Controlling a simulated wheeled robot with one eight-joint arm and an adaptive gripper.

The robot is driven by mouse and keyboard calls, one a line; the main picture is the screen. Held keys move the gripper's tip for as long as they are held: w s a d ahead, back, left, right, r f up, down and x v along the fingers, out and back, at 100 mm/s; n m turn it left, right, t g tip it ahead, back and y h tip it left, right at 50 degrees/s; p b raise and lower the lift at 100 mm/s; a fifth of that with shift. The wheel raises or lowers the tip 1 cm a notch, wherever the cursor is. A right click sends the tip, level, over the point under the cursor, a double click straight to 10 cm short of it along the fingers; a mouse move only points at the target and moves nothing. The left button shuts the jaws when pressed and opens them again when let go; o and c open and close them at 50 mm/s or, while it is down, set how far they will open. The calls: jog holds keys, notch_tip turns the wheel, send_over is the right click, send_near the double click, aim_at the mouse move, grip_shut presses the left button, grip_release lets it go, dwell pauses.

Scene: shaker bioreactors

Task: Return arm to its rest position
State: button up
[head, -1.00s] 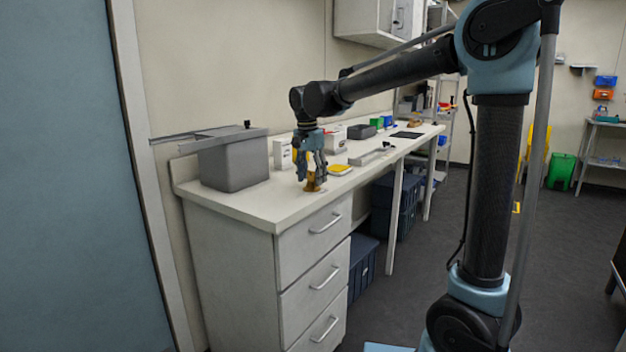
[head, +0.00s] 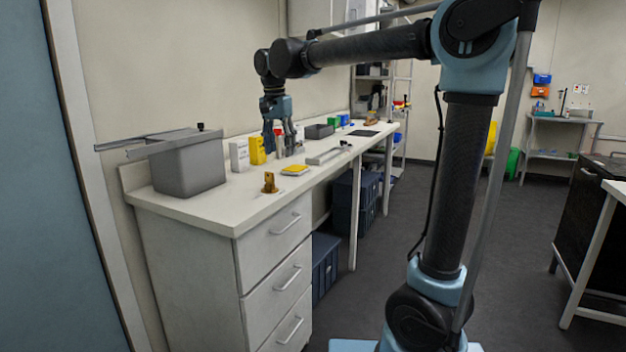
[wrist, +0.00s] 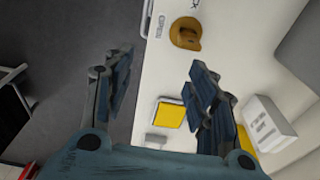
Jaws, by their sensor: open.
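My gripper (head: 281,148) hangs fingers-down above the counter (head: 228,205) at the end of my raised arm. It is open and empty; in the wrist view my gripper (wrist: 150,95) shows its two fingers spread wide apart. A small brass-coloured piece (head: 269,182) stands on the counter, apart from the fingers; it also shows in the wrist view (wrist: 185,34).
A grey bin (head: 188,170) stands at the counter's left end. A white box (head: 239,156), a yellow box (head: 257,151) and a flat yellow item (head: 296,169) lie near my gripper. Dark crates (head: 325,262) sit below.

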jog(key=s+d+f+n, duration=0.1)
jog(key=s+d+f, duration=0.2)
jog(key=d, duration=0.5)
jog(key=s+d+f+n, duration=0.15)
jog(key=d+f, duration=0.25)
jog(key=d, duration=0.4)
jog(key=s+d+f, duration=0.3)
jog(key=d, duration=0.5)
jog(key=s+d+f+n, duration=0.1)
jog(key=s+d+f, duration=0.5)
jog(key=f, duration=0.3)
jog(key=s+d+f+n+t, duration=0.1)
jog(key=s+d+f, duration=0.5)
jog(key=s+f, duration=0.2)
notch_tip(320, 180, down, 2)
jog(key=shift+s+d+y, duration=0.3)
jog(key=shift+s, duration=0.1)
jog(key=shift+n, duration=0.25)
jog(key=shift+w+f, duration=0.2)
jog(key=shift+w, duration=0.2)
